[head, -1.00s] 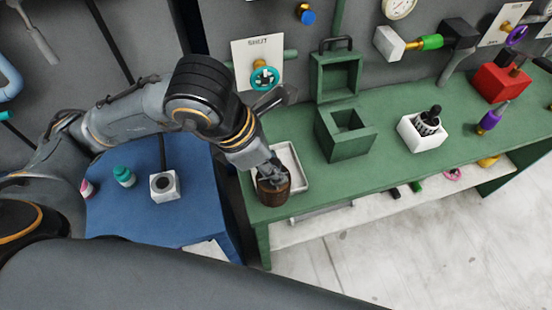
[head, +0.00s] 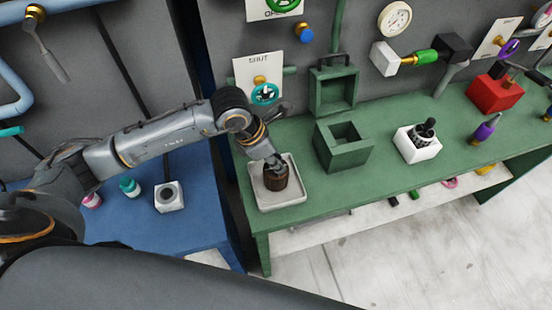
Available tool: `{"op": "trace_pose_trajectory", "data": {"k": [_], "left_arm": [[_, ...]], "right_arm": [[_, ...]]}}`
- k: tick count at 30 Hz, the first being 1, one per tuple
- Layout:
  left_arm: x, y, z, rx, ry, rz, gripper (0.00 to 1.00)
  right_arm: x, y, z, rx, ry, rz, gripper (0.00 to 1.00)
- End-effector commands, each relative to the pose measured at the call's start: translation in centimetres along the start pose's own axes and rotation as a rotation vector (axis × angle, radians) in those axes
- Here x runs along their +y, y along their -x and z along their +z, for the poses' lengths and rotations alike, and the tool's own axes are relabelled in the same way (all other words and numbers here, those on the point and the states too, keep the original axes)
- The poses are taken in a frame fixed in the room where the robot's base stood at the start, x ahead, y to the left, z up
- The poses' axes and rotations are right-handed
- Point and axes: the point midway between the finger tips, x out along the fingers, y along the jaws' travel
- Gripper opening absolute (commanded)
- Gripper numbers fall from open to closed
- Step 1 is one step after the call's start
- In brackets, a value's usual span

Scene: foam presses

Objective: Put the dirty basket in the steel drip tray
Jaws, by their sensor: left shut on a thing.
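The dirty basket (head: 276,181) is a small dark brown, round basket in the head view. My left gripper (head: 274,165) is shut on its upper part from above. The basket appears upright and is over the inside of the steel drip tray (head: 290,199), a pale square tray with a low rim at the left end of the green bench. Whether its base touches the tray floor I cannot tell. The gripper hides part of the basket's top. My right gripper does not show.
A green open box (head: 343,149) stands right of the tray on the green bench (head: 385,178). A white holder (head: 417,146) with a black-handled piece stands further right. A teal valve wheel (head: 265,94) is on the wall behind. A blue table (head: 150,222) with small bottles is at left.

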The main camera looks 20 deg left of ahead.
Motion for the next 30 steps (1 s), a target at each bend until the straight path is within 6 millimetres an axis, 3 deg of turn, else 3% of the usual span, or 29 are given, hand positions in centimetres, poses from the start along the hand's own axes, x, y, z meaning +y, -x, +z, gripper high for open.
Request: {"op": "trace_pose_trajectory", "data": {"k": [14,15,17,30], "left_arm": [[0.01,-1.34,-0.52,-0.003,-0.002,0.002,0.0],[0.0,-1.2,-0.49,-0.001,-0.001,0.002,0.31],[-0.01,-1.18,-0.49,-0.001,-0.001,0.002,0.43],[0.09,-0.55,-0.42,-0.002,-0.001,0.004,0.45]], "right_arm": [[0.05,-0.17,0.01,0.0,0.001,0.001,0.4],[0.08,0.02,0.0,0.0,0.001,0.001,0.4],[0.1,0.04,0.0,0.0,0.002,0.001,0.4],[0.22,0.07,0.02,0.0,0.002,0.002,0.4]]}}
